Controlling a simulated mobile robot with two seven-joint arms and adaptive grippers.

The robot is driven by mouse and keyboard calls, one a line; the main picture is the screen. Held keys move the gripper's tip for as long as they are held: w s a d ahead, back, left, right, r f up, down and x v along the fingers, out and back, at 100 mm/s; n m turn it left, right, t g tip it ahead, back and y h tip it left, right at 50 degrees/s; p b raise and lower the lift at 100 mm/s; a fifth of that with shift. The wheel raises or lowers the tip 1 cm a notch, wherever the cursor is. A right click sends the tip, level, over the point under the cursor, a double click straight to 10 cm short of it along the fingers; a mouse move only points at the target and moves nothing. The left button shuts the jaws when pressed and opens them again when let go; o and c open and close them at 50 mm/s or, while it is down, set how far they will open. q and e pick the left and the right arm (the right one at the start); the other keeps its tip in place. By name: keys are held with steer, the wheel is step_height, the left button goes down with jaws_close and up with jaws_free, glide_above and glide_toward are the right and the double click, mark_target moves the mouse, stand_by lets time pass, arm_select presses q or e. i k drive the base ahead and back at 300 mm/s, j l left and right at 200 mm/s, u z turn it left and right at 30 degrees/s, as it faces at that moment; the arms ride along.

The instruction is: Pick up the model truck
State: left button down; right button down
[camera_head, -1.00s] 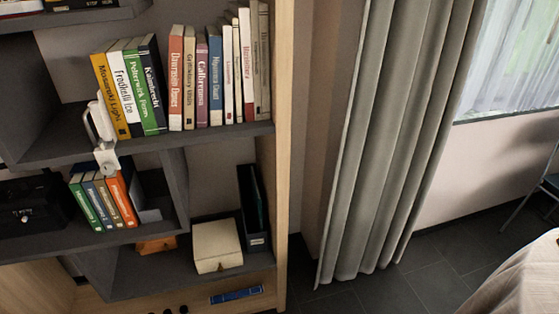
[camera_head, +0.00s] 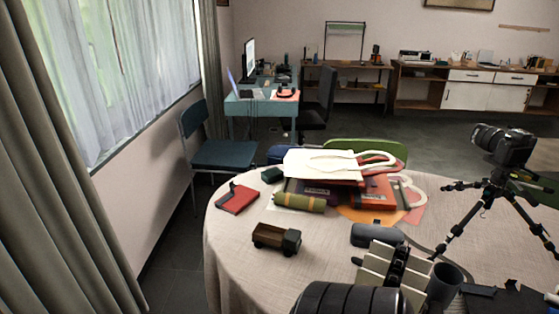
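The model truck (camera_head: 277,238) is a small brown vehicle with a dark body. It stands upright near the front left of a round table (camera_head: 232,265) covered with a pale cloth. Its cab end points right. Nothing touches it, and there is bare cloth around it. Neither of my grippers shows in the head view.
A red-and-black book (camera_head: 237,198) and a green-yellow roll (camera_head: 299,202) lie behind the truck. A dark case (camera_head: 377,235) is to its right. A tripod with a camera (camera_head: 503,145) stands at the right. A blue chair (camera_head: 222,154) is behind the table's left edge.

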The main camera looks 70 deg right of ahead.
mark_target(289, 241)
steer(key=z, duration=2.15)
steer(key=i+j+z, duration=0.1)
steer(key=j, duration=0.2)
steer(key=j+z, duration=0.1)
steer(key=j, duration=0.15)
steer(key=i, duration=0.05)
